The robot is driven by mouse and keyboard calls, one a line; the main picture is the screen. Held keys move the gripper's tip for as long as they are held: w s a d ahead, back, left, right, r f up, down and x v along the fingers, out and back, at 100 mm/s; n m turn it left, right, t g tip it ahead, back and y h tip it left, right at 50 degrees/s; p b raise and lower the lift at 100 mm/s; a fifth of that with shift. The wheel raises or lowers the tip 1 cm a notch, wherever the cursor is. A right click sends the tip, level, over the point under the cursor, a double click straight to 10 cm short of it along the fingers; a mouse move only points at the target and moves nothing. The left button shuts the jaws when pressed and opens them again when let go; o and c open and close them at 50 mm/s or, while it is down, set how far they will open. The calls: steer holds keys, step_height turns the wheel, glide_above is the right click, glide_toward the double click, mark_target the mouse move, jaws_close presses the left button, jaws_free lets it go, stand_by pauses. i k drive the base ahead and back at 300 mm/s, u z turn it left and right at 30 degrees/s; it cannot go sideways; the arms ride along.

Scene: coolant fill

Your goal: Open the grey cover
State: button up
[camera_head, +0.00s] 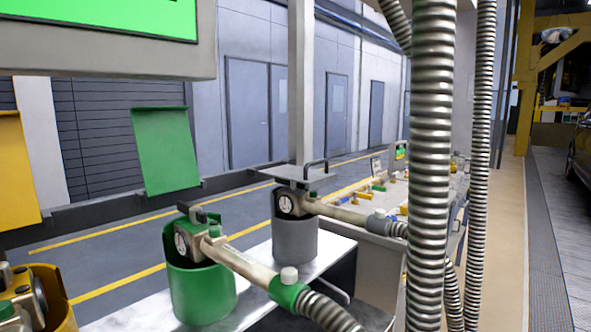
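The grey cover (290,174) is a flat plate lying roughly level above the grey cylindrical holder (295,240). A dark arched handle (314,167) shows at its right side. A fill nozzle (345,214) with a round gauge sits in the grey holder, just below the plate. Whether the plate touches the nozzle I cannot tell. My gripper is not in view.
A green panel (166,150) and a yellow panel (17,175) stand raised at left. A green holder (201,292) with its nozzle (240,262) stands nearer. Ribbed metal hoses (431,150) hang at right. An open walkway (507,230) lies beyond them.

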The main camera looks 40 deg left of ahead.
mark_target(315, 179)
steer(key=k, duration=0.1)
steer(key=u, duration=1.05)
